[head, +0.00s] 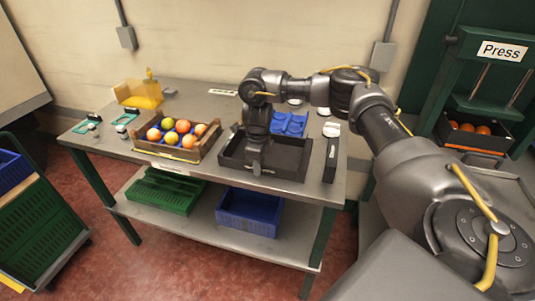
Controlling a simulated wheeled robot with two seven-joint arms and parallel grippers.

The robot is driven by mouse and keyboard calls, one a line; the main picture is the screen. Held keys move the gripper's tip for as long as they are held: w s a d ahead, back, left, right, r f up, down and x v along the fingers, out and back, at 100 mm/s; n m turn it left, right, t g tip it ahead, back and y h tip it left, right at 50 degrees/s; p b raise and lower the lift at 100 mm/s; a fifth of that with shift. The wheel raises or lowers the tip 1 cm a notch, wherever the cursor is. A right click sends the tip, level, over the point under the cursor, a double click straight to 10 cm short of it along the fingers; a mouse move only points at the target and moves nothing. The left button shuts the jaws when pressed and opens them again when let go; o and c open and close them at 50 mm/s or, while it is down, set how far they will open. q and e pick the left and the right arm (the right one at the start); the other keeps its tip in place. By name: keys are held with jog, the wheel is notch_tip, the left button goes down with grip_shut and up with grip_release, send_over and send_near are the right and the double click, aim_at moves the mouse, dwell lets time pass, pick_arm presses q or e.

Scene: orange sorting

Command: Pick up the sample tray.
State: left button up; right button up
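A black open tray (290,172) lies on the metal table, near its front edge right of centre. It looks empty where I can see into it. My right gripper (256,168) points down over the tray's near side, left of its middle. Its fingertips are at or just inside the near wall; they are dark and small, so I cannot tell whether they are open or touch the wall. My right wrist hides part of the tray's inside and back wall. A blue moulded tray (290,123) with hollows lies just behind the black tray. My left gripper is not in view.
A wooden crate of oranges and other fruit (168,152) stands left of the black tray. A dark upright block (330,160) stands close on its right. A yellow container (138,94) is at the back left. Green (163,193) and blue (249,211) crates sit on the lower shelf.

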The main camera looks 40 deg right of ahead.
jog(key=shift+f, duration=0.25)
jog(key=shift+c, duration=0.5)
grip_shut()
jog(key=shift+r, duration=0.2)
jog(key=shift+r, duration=0.2)
notch_tip(320, 180, up, 2)
jog(key=shift+w+r, duration=0.1)
jog(key=shift+r, duration=0.1)
jog(key=a+r+b, duration=0.2)
jog(key=a+r, duration=0.7)
jog(key=a, duration=0.5)
jog(key=shift+r, duration=0.4)
